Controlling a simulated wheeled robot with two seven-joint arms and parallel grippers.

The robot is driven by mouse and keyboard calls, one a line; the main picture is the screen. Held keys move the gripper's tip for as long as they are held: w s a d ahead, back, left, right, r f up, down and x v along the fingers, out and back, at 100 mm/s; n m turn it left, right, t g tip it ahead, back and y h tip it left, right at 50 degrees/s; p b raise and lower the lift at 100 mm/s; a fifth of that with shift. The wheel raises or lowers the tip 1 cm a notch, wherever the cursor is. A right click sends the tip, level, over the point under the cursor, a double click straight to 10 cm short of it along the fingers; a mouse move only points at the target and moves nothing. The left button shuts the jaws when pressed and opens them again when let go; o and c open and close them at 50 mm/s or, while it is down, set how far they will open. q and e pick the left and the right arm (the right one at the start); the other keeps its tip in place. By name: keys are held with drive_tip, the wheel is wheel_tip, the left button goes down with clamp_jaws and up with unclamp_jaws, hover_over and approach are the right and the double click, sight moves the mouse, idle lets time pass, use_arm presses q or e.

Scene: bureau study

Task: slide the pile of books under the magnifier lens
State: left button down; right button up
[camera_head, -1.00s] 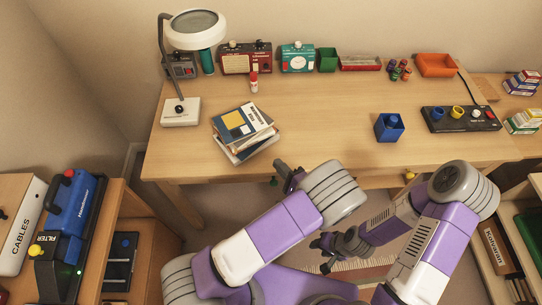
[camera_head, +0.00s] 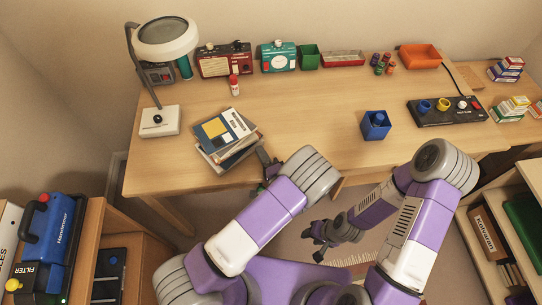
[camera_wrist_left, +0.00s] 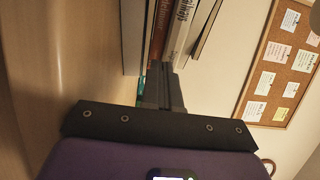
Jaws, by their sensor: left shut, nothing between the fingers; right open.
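The pile of books (camera_head: 228,133) lies on the desk near its front left; a dark-blue book with a yellow square is on top, and the stack is slightly fanned. The magnifier lens (camera_head: 165,32) is a white ring on a bent arm above its white base (camera_head: 158,121), back left of the pile. My left gripper (camera_head: 265,158) is shut and empty, close to the pile's right side. In the left wrist view its fingers (camera_wrist_left: 162,82) point at the book edges (camera_wrist_left: 176,30); I cannot tell whether they touch. My right gripper (camera_head: 318,238) is open and empty, low before the desk.
A white bottle with a red cap (camera_head: 234,85) stands behind the pile. A red radio (camera_head: 224,60) and teal device (camera_head: 277,56) line the back. A blue holder (camera_head: 376,125) and black control panel (camera_head: 447,109) are to the right. The middle of the desk (camera_head: 305,115) is clear.

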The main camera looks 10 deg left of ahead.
sight(232, 147)
use_arm(q)
drive_tip(key=shift+s+a+r, duration=0.1)
drive_tip(key=shift+a, duration=0.35)
drive_tip(key=shift+s+a+r, duration=0.1)
drive_tip(key=shift+a, duration=0.35)
drive_tip(key=shift+w+a+f, duration=0.1)
drive_tip(key=shift+a, duration=0.1)
drive_tip(key=a, duration=0.5)
drive_tip(key=w+a, duration=0.1)
drive_tip(key=a, duration=0.2)
drive_tip(key=shift+a, duration=0.25)
drive_tip(key=shift+d, duration=0.1)
